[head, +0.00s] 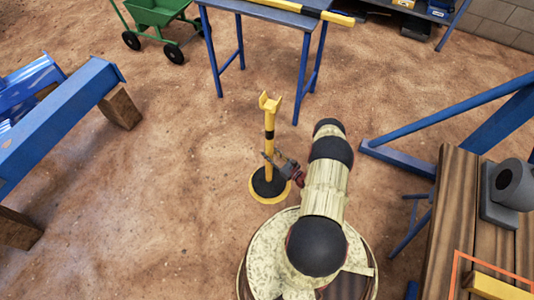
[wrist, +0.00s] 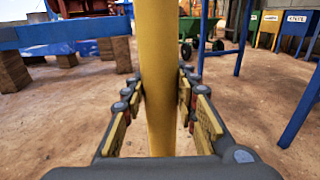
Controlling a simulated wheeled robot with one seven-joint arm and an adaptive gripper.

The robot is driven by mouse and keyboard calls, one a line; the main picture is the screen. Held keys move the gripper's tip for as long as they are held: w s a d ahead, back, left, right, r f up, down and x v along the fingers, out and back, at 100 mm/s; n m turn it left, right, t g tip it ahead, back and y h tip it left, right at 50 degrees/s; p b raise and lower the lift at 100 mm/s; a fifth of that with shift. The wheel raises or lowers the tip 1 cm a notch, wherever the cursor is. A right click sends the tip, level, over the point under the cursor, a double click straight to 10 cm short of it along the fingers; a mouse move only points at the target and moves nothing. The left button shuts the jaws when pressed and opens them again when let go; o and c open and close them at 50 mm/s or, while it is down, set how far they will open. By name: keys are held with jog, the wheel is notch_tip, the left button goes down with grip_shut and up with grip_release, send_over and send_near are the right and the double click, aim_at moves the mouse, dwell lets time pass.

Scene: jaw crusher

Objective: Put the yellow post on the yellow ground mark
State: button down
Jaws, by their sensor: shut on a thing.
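The yellow post (head: 269,146) is upright, with a forked top, a black band and a round black base (head: 267,184). The base is over the round yellow ground mark (head: 269,200), whose rim shows mostly along the near side and the left. I cannot tell whether the base touches the ground. My gripper (head: 277,165) comes from the right and is shut on the post's lower shaft. In the wrist view, the shaft stands between the two fingers (wrist: 160,90); the base and mark are hidden there.
A blue table (head: 285,14) with a yellow-black bar stands behind the post, and a green cart (head: 155,12) at back left. A blue beam (head: 60,125) on wooden blocks lies left. A wooden bench (head: 455,215) is at right. Brown ground left of the post is clear.

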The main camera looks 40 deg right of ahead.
jog(key=f, duration=0.1)
jog(key=f+b, duration=0.1)
jog(key=f, duration=0.1)
jog(key=shift+d+f, duration=0.25)
jog(key=shift+d, duration=0.05)
jog(key=shift+r, duration=0.1)
jog(key=c, duration=1.4)
grip_release()
jog(key=shift+s+a+f, duration=0.1)
jog(key=shift+s+f, duration=0.05)
jog(key=shift+f, duration=0.1)
jog(key=p, duration=0.2)
send_near(270, 156)
jog(key=f, duration=0.1)
jog(key=d+f, duration=0.1)
jog(key=f, duration=0.2)
jog(key=shift+s+d, duration=0.25)
jog(key=shift+d, duration=0.15)
